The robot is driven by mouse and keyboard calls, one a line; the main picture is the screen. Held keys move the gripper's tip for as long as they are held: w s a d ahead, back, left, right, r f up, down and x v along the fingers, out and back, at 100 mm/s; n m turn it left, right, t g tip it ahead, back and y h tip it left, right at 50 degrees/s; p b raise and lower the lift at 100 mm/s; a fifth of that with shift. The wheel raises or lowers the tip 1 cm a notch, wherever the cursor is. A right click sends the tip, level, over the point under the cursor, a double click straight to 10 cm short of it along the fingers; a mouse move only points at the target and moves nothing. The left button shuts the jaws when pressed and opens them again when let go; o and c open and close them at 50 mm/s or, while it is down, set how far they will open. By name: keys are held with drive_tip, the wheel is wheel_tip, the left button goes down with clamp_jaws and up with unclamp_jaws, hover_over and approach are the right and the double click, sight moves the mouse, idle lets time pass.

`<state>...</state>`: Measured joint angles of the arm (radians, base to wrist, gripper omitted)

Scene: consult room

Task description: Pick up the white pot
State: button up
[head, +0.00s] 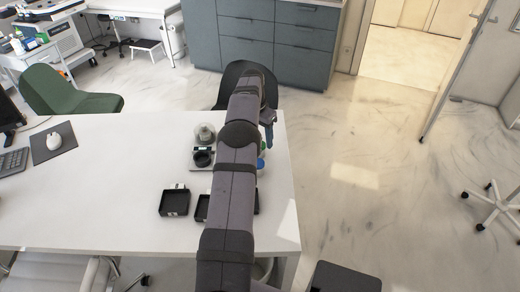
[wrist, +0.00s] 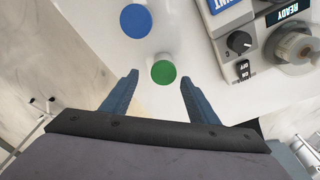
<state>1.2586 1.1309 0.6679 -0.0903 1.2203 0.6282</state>
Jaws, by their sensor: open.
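In the wrist view a round green cap (wrist: 163,72) shows between my gripper's (wrist: 160,77) two blue fingers, which are apart with nothing clasped. A round blue cap (wrist: 134,20) shows farther up. In the head view a bit of the blue cap (head: 262,145) and of the green cap (head: 261,163) shows just right of my arm. My arm hides much of that part of the table. My gripper's fingers (head: 268,122) show near the table's far right edge.
A device with a knob and a READY display (wrist: 290,22) stands right of the caps; part of it shows in the head view (head: 203,158). A black tray (head: 174,201) lies on the white table (head: 110,195), with another partly behind my arm. A mouse (head: 54,140) lies left.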

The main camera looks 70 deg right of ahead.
drive_tip(key=shift+w+d+f+p, duration=0.15)
drive_tip(key=shift+f+p, duration=0.3)
drive_tip(key=shift+f, duration=0.65)
drive_tip(key=shift+w+d+f+p, duration=0.1)
drive_tip(key=shift+f+p, duration=0.35)
drive_tip(key=shift+f, duration=0.6)
drive_tip(key=shift+d+f, duration=0.1)
drive_tip(key=shift+f, duration=0.75)
drive_tip(key=c, duration=1)
